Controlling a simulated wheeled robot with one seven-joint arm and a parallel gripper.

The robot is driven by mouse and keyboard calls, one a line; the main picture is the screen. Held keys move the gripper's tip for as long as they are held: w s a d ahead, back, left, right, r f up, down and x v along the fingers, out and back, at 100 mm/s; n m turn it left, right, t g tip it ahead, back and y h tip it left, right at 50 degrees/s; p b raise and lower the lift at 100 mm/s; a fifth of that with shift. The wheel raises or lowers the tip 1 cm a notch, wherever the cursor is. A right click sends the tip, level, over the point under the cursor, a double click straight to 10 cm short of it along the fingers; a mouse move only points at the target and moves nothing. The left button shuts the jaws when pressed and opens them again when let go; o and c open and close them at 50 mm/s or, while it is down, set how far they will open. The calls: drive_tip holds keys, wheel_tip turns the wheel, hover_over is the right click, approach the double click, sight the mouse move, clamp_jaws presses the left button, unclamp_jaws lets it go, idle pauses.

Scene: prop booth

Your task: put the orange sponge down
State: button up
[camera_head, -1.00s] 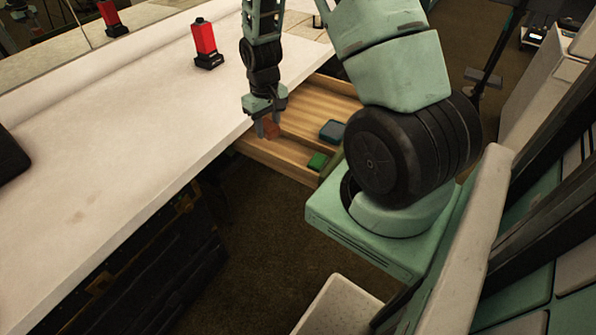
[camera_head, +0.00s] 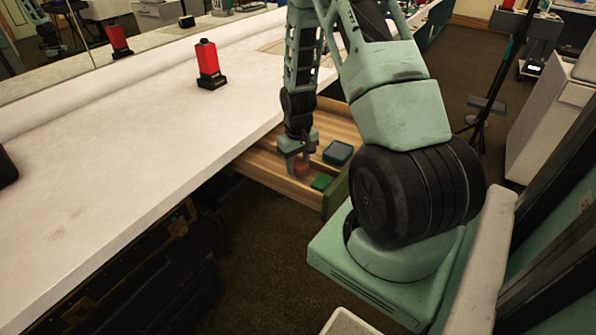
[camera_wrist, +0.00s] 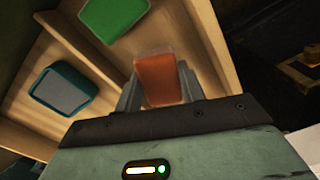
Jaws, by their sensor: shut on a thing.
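The orange sponge (camera_wrist: 158,79) is held between the two fingers of my gripper (camera_wrist: 160,92) in the wrist view. In the head view my gripper (camera_head: 299,163) points down over the open wooden drawer (camera_head: 262,172), with the orange sponge (camera_head: 301,169) at its fingertips. The sponge is inside the drawer's outline, near its front left part. I cannot tell whether it touches the drawer floor.
A green block (camera_head: 321,182) and a blue-grey box (camera_head: 338,152) lie in the drawer to the right of the sponge. The white counter (camera_head: 150,140) is beside the drawer, with a red-and-black object (camera_head: 209,65) on it.

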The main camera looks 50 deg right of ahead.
drive_tip(key=shift+f, duration=1.35)
drive_tip(key=shift+f, duration=0.1)
drive_tip(key=o, duration=1.1)
